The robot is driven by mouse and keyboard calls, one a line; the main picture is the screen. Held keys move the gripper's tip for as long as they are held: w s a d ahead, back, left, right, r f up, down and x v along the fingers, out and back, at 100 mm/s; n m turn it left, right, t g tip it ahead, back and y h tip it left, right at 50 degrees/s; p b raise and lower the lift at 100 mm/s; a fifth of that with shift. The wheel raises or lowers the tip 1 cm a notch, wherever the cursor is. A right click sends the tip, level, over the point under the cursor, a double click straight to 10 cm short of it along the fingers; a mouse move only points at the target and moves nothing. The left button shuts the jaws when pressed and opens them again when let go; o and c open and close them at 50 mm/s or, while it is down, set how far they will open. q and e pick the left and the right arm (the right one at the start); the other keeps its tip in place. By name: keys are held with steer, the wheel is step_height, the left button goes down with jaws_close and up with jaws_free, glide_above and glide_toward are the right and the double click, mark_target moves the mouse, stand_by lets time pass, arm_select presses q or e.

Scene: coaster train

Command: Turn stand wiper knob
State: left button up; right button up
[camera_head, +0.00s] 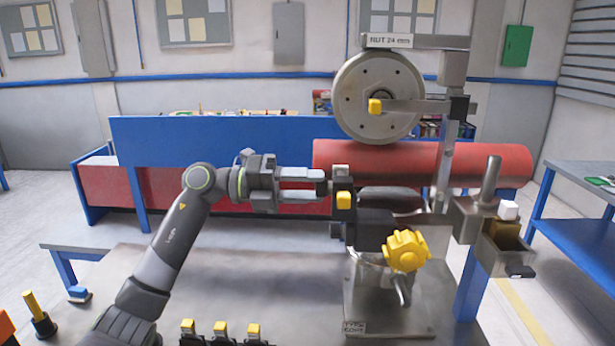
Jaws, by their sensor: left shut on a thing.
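The metal stand (385,318) stands on the bench and carries a large grey wheel (379,97) over a red roller. My left gripper (318,186) reaches in from the left, with its fingers level and pointing right. The fingers are shut at a small knob-like fitting (343,200) with a yellow face and a pale top, on the stand's left side. The fingertips are partly hidden there, so the exact grip is hard to see. A larger yellow lobed knob (406,250) sits lower on the stand's front, apart from the gripper. My right gripper is not in view.
A red roller (480,163) lies behind the stand. A metal box (497,250) is fixed at the stand's right. Several black holders with yellow tops (220,329) line the bench's front edge. The bench top (240,270) left of the stand is mostly clear.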

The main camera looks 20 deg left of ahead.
arm_select(q)
steer(key=shift+n+p, duration=1.65)
steer(key=shift+n, duration=0.75)
steer(key=o, duration=1)
